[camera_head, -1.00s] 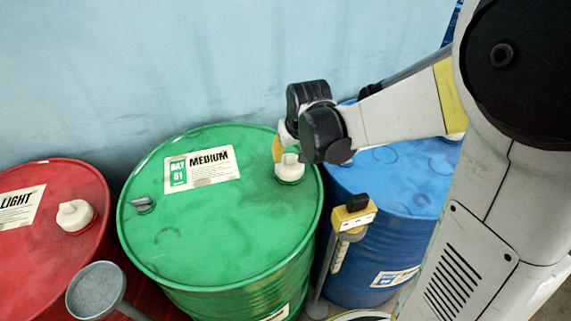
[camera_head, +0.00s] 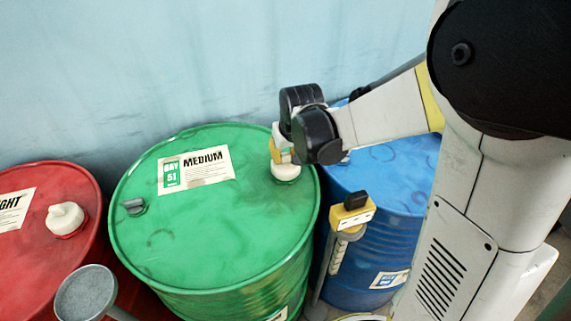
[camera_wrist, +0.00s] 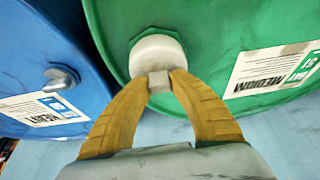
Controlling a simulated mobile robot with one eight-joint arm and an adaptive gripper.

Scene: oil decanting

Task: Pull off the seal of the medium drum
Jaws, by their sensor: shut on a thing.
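The medium drum (camera_head: 215,240) is green with a white "MEDIUM" label. Its seal (camera_head: 286,173) is a round white cap near the right edge of the lid. In the wrist view the seal (camera_wrist: 157,53) shows as a pale disc with a small grey-white tab toward me. My gripper (camera_wrist: 159,80) has its two yellow fingers closed on that tab. In the head view my gripper (camera_head: 284,153) is at the seal, partly hidden by its own dark joints. The seal appears to sit on the lid; whether it has any gap below cannot be told.
A red drum (camera_head: 35,245) with a white cap (camera_head: 66,217) stands left, and a blue drum (camera_head: 400,180) stands right, close to the green one. A grey funnel (camera_head: 86,292) is at lower left. A yellow-topped tool (camera_head: 352,212) stands between the green and blue drums.

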